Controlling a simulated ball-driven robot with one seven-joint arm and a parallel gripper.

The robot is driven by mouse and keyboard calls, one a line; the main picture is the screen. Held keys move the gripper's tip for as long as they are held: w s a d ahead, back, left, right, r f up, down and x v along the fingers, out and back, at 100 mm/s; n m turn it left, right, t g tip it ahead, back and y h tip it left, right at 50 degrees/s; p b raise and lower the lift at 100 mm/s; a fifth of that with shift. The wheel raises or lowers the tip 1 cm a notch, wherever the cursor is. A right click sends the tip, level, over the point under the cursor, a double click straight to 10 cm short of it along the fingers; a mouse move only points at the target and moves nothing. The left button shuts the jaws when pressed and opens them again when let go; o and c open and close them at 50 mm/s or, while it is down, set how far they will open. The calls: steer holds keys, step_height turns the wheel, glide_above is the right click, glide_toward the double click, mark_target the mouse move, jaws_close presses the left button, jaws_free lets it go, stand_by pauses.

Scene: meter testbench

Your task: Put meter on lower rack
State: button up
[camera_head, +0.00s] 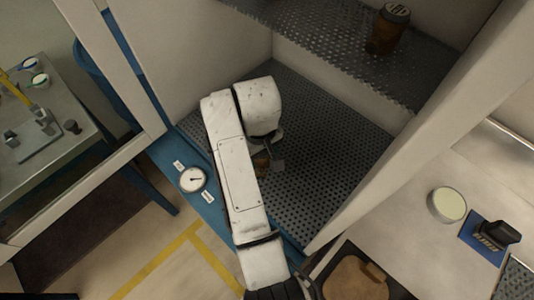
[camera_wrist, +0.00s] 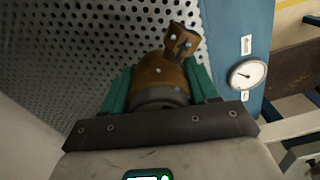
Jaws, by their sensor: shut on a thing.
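The meter (camera_wrist: 158,76) is a brown, bronze-coloured body with a side stub. In the wrist view it sits between the teal fingers of my gripper (camera_wrist: 162,84), which is shut on it. In the head view only a small brown part of the meter (camera_head: 260,164) shows beside my white arm, which hides most of it and the gripper. The lower rack (camera_head: 325,150) is a dark perforated shelf inside a pale cabinet. The meter is over this shelf near its front left; I cannot tell whether it touches the surface.
Another brown meter (camera_head: 385,30) stands on the upper perforated shelf (camera_head: 325,35). A round dial gauge (camera_head: 193,179) is on the blue front edge left of my arm. The pale cabinet walls flank the lower shelf. Most of the lower shelf is bare.

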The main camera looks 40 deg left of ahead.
steer(key=shift+f, duration=2.8)
steer(key=shift+f, duration=0.15)
steer(key=o, duration=1.5)
steer(key=shift+o, duration=0.2)
step_height(320, 180, up, 12)
steer(key=shift+r, duration=0.15)
